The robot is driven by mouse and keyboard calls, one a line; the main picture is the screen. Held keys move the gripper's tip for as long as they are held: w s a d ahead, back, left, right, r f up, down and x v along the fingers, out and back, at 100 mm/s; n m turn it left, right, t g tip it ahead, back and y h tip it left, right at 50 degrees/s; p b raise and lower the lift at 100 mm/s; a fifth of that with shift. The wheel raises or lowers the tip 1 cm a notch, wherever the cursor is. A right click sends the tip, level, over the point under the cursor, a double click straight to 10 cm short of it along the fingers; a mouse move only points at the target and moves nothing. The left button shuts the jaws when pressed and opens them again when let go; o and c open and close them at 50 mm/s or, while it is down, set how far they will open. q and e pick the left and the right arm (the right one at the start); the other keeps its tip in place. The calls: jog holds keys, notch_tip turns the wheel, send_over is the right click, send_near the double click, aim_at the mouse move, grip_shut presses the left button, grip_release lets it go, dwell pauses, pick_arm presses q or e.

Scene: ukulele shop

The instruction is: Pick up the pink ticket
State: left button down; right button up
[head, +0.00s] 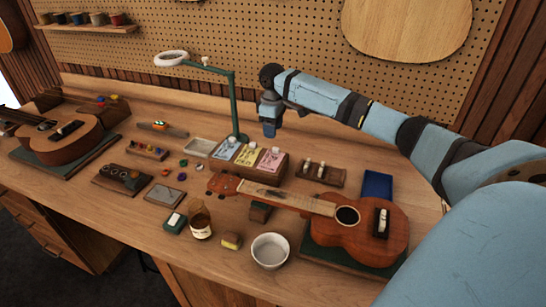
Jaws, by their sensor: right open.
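The pink ticket (271,159) lies at the right end of a row of three tickets on a dark wooden box (260,174) near the middle of the bench. A yellow ticket (248,154) is beside it, with a light blue ticket (226,149) at the left end. My right gripper (270,132) points down in the air above and behind the pink ticket, apart from it and with nothing visible in it. My left gripper is not in view.
A green lamp post (234,105) stands just left of my right gripper. A ukulele (345,215) lies in front of the box, its neck close by. A wooden block with pegs (320,174) is on the right. A white bowl (270,251) stands near the front edge.

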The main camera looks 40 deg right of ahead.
aim_at(276, 148)
jog(key=f, duration=0.7)
jog(key=shift+s+d+f+p, duration=0.35)
grip_shut()
